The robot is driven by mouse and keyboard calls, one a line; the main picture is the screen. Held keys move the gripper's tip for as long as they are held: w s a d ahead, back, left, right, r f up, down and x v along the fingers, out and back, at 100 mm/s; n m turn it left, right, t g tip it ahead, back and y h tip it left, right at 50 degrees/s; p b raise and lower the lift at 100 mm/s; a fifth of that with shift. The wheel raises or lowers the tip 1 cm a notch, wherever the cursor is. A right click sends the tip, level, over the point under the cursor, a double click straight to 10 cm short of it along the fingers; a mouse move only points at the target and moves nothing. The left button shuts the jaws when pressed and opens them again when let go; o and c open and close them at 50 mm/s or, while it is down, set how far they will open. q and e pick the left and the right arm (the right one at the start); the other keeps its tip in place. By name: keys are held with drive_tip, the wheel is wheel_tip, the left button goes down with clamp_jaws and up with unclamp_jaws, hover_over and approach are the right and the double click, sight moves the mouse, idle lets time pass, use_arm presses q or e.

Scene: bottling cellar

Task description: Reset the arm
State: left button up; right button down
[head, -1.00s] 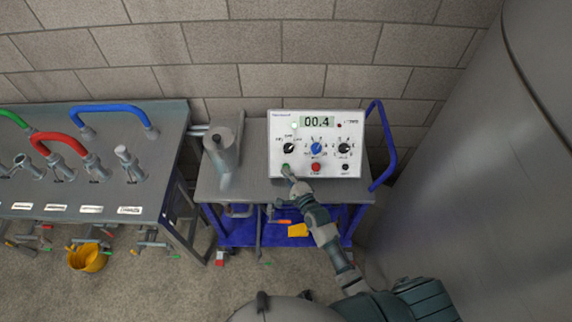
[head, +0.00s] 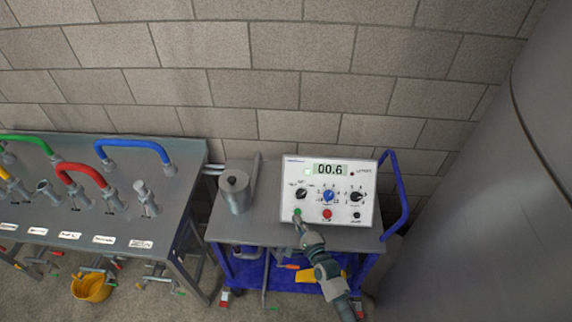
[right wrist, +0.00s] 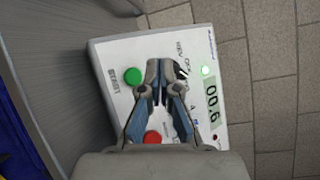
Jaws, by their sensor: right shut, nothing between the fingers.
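My right arm reaches up to the front of a white control box (head: 368,205) on a cart. My right gripper (head: 301,224) is shut and empty, with its tips just below the green button (head: 297,212) in the head view. In the right wrist view the shut fingers (right wrist: 161,92) are in front of the panel, beside the green button (right wrist: 133,76) and above the red button (right wrist: 153,137). I cannot tell whether they touch the panel. The display (head: 330,169) reads 00.6 and a green lamp (right wrist: 206,70) is lit. My left gripper is out of view.
A grey metal canister (head: 236,192) stands left of the box on the cart top (head: 256,228). The cart's blue handle (head: 396,195) and a large steel tank (head: 480,220) are to the right. A bench (head: 185,180) with coloured hoses is at left.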

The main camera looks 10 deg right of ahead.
drive_tip(key=s+d+f+n+g+h, duration=0.25)
drive_tip(key=s+n+g, duration=0.6)
drive_tip(key=s, duration=0.75)
drive_tip(key=s+d+f+n+g+h, duration=0.1)
drive_tip(key=s+d+f+n+g, duration=0.3)
drive_tip(key=s+n, duration=0.95)
drive_tip(key=s+a+f+m+g, duration=0.1)
drive_tip(key=s+f, duration=0.1)
drive_tip(key=f, duration=1.1)
drive_tip(key=s+f+g, duration=0.1)
drive_tip(key=s+f, duration=0.1)
drive_tip(key=f, duration=1)
drive_tip(key=s+d+f+g, duration=0.1)
drive_tip(key=s+d+f, duration=0.2)
drive_tip(key=s+f, duration=1.4)
drive_tip(key=shift+s+b, duration=0.15)
drive_tip(key=shift+b, duration=0.15)
idle(0.6)
